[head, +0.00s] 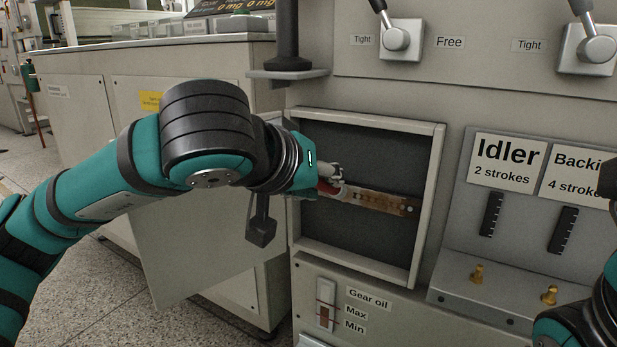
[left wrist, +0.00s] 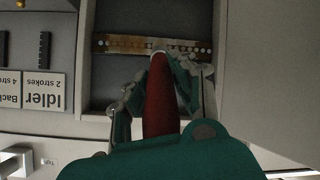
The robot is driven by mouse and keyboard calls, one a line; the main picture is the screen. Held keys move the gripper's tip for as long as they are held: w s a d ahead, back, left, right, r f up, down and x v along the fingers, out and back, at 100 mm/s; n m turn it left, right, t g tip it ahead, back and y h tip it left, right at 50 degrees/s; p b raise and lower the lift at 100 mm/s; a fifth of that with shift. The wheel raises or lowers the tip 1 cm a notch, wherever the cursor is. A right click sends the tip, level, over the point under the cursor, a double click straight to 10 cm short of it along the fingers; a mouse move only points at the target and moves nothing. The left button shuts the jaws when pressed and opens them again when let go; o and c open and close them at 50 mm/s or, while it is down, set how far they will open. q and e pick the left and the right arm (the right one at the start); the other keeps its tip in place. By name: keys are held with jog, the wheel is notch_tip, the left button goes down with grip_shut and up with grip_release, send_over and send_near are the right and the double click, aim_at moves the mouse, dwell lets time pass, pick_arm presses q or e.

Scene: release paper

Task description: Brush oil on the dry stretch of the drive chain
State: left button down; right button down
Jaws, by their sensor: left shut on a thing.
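The drive chain (head: 375,198) runs across a dark recessed opening in the machine front. It looks brown along much of its length, with paler links at its right end in the head view. In the left wrist view the chain (left wrist: 120,44) crosses near the top. My left gripper (head: 330,178) reaches into the opening and is shut on the red handle of the oil brush (left wrist: 158,105). The brush's pale tip is at or very near the chain's lower edge in the wrist view; I cannot tell whether it touches. The fingers hide part of the chain. My right gripper is out of view.
A pale raised frame (head: 430,200) borders the opening, and an open door panel (head: 195,240) hangs at its left. Levers (head: 397,38) sit above. An Idler label (head: 507,160) and brass fittings (head: 478,273) are at the right, with a gear oil gauge (head: 326,304) below.

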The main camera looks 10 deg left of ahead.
pick_arm(q)
jog(key=w+a, duration=0.2)
jog(key=a, duration=0.5)
jog(key=shift+w, duration=0.35)
dwell(1.4)
jog(key=shift+s+a+b, duration=0.1)
jog(key=shift+b, duration=0.2)
jog(key=shift+s+a+b, duration=0.1)
jog(key=shift+s+a, duration=0.2)
jog(key=shift+s, duration=0.6)
jog(key=shift+s+a+b, duration=0.15)
jog(key=shift+s+a, duration=0.2)
jog(key=shift+s, duration=0.6)
jog(key=shift+s+a+b, duration=0.1)
jog(key=shift+s+a, duration=0.2)
jog(key=shift+s, duration=0.6)
